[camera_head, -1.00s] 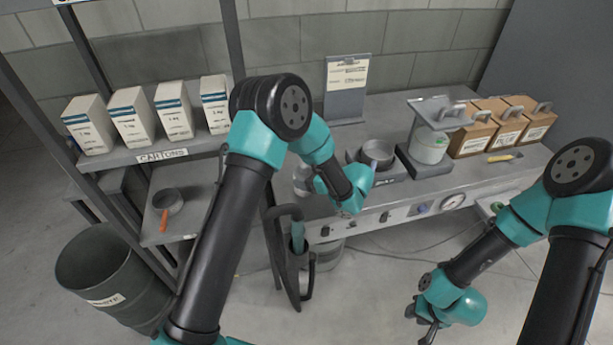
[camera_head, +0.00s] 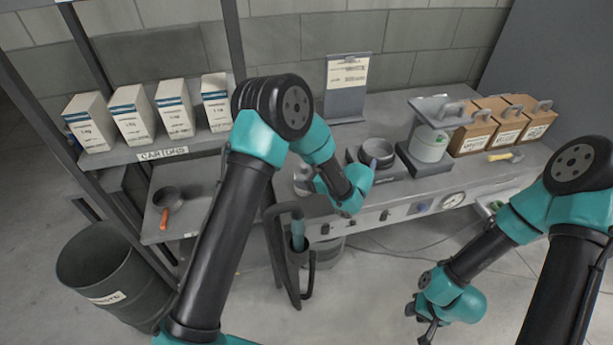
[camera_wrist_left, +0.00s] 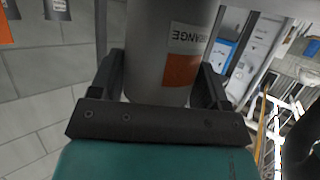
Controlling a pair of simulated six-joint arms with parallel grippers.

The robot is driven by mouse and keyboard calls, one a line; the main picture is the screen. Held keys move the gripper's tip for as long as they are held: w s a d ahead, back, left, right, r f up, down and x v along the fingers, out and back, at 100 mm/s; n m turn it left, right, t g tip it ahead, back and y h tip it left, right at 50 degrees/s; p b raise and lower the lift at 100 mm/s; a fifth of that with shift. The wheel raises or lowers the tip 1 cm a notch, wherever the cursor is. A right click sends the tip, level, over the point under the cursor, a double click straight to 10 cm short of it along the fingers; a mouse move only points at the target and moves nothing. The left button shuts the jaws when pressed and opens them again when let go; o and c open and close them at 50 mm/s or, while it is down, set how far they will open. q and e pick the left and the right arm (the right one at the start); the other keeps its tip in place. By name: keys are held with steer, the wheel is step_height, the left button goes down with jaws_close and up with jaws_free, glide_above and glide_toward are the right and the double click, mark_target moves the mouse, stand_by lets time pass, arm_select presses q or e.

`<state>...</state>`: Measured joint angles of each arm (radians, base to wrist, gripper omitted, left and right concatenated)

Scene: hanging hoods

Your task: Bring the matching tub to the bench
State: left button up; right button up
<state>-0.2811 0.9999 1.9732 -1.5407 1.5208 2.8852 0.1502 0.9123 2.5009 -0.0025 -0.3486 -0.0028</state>
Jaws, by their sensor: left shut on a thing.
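In the left wrist view my left gripper (camera_wrist_left: 162,80) is shut around a grey cylindrical tub (camera_wrist_left: 150,45). The tub carries an orange-and-white label, upside down in this view, reading "RANGE" where legible. In the head view my left gripper (camera_head: 312,183) is over the bench's front edge, mostly hidden by its own wrist; a pale part of what seems the tub shows beside it. The grey bench (camera_head: 385,108) runs along the wall. My right gripper (camera_head: 422,322) hangs low in front of the bench, its fingers apart and empty.
Handled brown boxes (camera_head: 508,130) stand at right, an upright notice (camera_head: 347,88) behind. A carton shelf (camera_head: 165,152), a pan (camera_head: 168,199) and a bin (camera_head: 105,275) are left.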

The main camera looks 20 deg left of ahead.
arm_select(q)
steer(key=shift+s+a+f, duration=0.1)
steer(key=shift+s+f, duration=0.05)
steer(key=shift+f, duration=0.65)
steer(key=o, duration=0.8)
steer(key=shift+o, duration=0.2)
steer(key=r+v, duration=0.1)
steer(key=v, duration=1.7)
steer(key=shift+w+r, duration=0.2)
steer(key=shift+w, duration=0.05)
steer(key=shift+a, duration=0.15)
